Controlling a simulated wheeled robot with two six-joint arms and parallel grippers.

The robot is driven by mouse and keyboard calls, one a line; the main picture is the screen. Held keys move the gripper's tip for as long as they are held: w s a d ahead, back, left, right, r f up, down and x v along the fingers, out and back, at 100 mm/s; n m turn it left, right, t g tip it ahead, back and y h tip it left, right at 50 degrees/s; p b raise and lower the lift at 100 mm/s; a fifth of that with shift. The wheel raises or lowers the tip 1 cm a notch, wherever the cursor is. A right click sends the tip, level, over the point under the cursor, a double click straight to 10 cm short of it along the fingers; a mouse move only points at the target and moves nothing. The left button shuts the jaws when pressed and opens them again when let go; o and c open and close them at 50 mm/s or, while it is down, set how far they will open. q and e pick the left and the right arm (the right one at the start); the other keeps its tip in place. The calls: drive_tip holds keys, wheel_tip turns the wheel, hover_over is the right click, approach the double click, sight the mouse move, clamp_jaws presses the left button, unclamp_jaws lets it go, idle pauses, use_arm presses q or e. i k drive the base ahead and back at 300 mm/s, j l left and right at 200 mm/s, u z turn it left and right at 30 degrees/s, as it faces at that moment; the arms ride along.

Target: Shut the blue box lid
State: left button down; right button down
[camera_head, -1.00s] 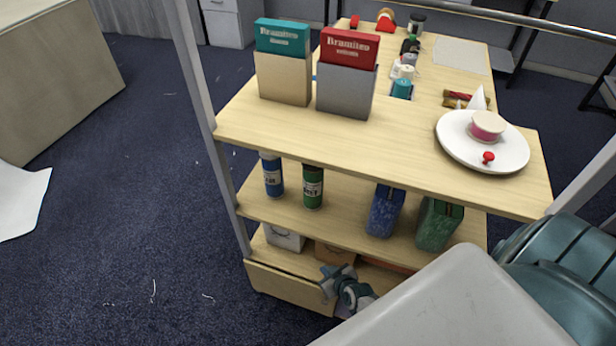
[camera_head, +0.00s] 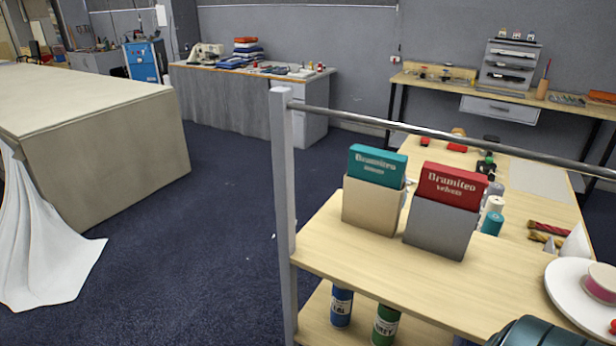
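No box with a plainly open blue lid shows in the head view. The closest in colour is a box with a teal upper part and cream lower part (camera_head: 374,190), upright on the shelf's top board. A box with a red upper part and grey lower part (camera_head: 442,212) stands to its right. I cannot tell whether either upper part is a lid. A blue cabinet (camera_head: 146,61) stands far back at the left. Neither of my grippers is in view; only a dark teal piece of my own arm shows at the bottom right edge.
The wooden shelf (camera_head: 345,245) has a post (camera_head: 284,170) and a metal rail (camera_head: 420,131). A blue can (camera_head: 341,306) and a green can (camera_head: 385,325) stand lower. A white plate (camera_head: 570,295) is at the right. A cloth-covered table (camera_head: 100,150) stands left; carpet between is clear.

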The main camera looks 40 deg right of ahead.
sight(407, 190)
drive_tip(key=i+j+u, duration=0.3)
drive_tip(key=i, duration=0.2)
drive_tip(key=i+j+u, duration=0.1)
drive_tip(key=i+u, duration=0.2)
drive_tip(key=i, duration=0.25)
drive_tip(key=i+z, duration=0.25)
drive_tip(key=z, duration=0.15)
drive_tip(key=i+j+z, duration=0.1)
drive_tip(key=z, duration=0.25)
drive_tip(key=i+j+z, duration=0.15)
drive_tip(key=i+z, duration=0.35)
drive_tip(key=z, duration=0.35)
drive_tip(key=i+j+z, duration=0.1)
drive_tip(key=z, duration=0.75)
drive_tip(key=i+j+z, duration=0.1)
drive_tip(key=z, duration=0.3)
drive_tip(key=j+z, duration=0.25)
drive_tip(key=z, duration=0.2)
